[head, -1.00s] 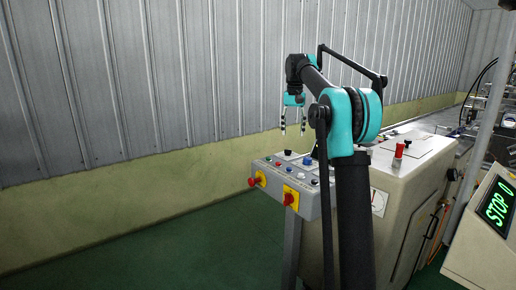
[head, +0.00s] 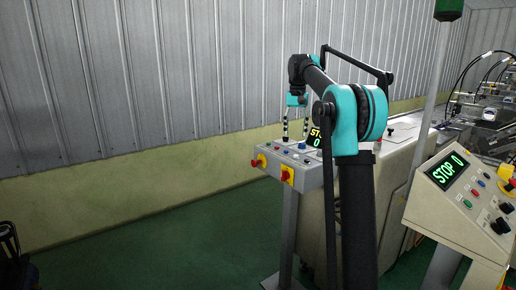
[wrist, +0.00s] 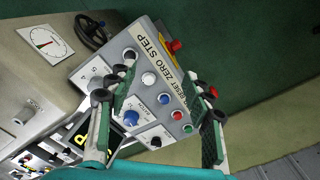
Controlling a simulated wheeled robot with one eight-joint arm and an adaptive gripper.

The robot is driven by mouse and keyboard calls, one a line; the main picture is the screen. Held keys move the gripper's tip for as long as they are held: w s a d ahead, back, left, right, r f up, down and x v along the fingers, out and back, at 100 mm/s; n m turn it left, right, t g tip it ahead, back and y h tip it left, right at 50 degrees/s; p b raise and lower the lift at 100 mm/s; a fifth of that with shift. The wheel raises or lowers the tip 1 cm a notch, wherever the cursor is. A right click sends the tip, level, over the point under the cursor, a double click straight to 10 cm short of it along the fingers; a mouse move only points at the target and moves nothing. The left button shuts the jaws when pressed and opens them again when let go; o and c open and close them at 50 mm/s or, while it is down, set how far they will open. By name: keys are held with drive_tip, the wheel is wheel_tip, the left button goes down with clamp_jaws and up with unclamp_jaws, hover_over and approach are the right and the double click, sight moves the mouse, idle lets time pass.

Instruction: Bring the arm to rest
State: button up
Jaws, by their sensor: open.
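My arm, teal and black, stands upright in the middle of the head view and bends over to the left. My gripper (head: 295,138) hangs from its end, fingers down, over the grey control panel (head: 300,178). The fingers are apart with nothing between them. In the wrist view my gripper (wrist: 157,95) is open, and the same panel (wrist: 143,62) shows between and beyond the fingers. Its knobs and buttons are white, blue, black, red and green. I cannot tell exactly how far the fingertips are from the panel.
A second console (head: 470,200) with a green "STOP 0" display stands at the right. A beige machine body (head: 398,160) lies behind my arm. A dial gauge (wrist: 45,42) and black handwheel (wrist: 92,30) show in the wrist view.

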drive_tip(key=s+d+f+n+t, duration=0.1)
drive_tip(key=s+f+t, duration=0.1)
drive_tip(key=s+f, duration=1.4)
drive_tip(key=s+d+f+n+t, duration=0.1)
drive_tip(key=s+d+f+t, duration=0.1)
drive_tip(key=s+f, duration=1.5)
drive_tip(key=s, duration=0.8)
drive_tip(key=shift+s+d, duration=0.2)
drive_tip(key=shift+d, duration=0.1)
